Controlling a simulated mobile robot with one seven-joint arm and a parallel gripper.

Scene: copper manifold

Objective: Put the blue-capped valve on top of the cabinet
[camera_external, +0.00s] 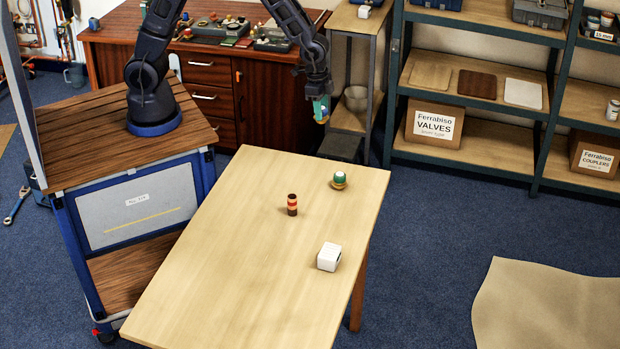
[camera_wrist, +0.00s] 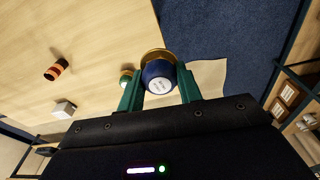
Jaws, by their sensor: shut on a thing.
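My gripper (camera_external: 320,108) hangs above the floor just beyond the far end of the table, left of the narrow shelf stand. In the wrist view its green fingers (camera_wrist: 158,88) are shut on the blue-capped valve (camera_wrist: 158,72), which has a white disc on its cap and a brass base. In the external view the fingers largely hide the valve; a bit of brass shows below them. The dark red-brown cabinet (camera_external: 207,98) with drawers stands behind my gripper, to the left. Its top carries several small parts and trays.
The light wood table (camera_external: 230,235) holds a green-capped valve (camera_external: 339,178), an orange-and-black cylinder (camera_external: 292,205) and a white block (camera_external: 329,256). A narrow shelf stand (camera_external: 352,20) adjoins the cabinet's right side. Tall shelving (camera_external: 390,95) stands further right.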

